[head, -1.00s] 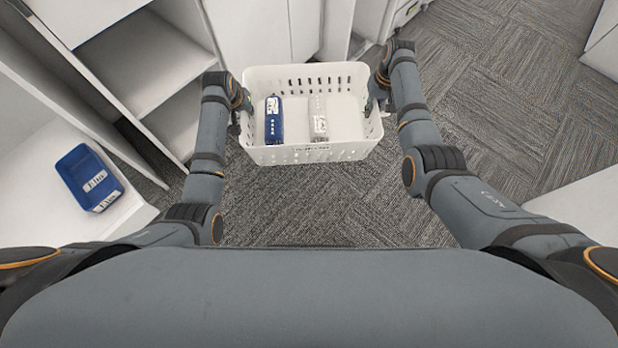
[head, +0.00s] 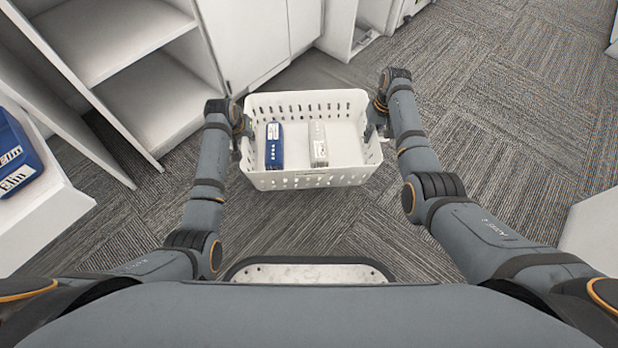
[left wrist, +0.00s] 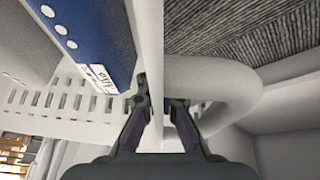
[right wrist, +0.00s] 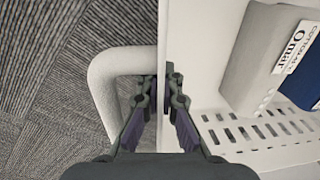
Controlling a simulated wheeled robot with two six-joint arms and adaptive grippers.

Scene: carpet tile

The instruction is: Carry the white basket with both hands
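The white basket (head: 315,180) hangs level in front of me above the carpet, between my two arms. A blue packet (head: 274,150) and a pale grey packet (head: 318,147) stand inside it, side by side. My left gripper (head: 243,128) is shut on the basket's left side wall by its loop handle (left wrist: 245,92). My right gripper (head: 377,118) is shut on the right side wall by the other loop handle (right wrist: 103,75). In each wrist view the fingers straddle the white wall, and the fingertips are partly hidden by it.
White open shelves (head: 115,50) stand at the upper left, and white cabinets (head: 255,35) are behind the basket. A white panel (head: 592,235) is at the right. Grey carpet (head: 490,110) is clear on the right.

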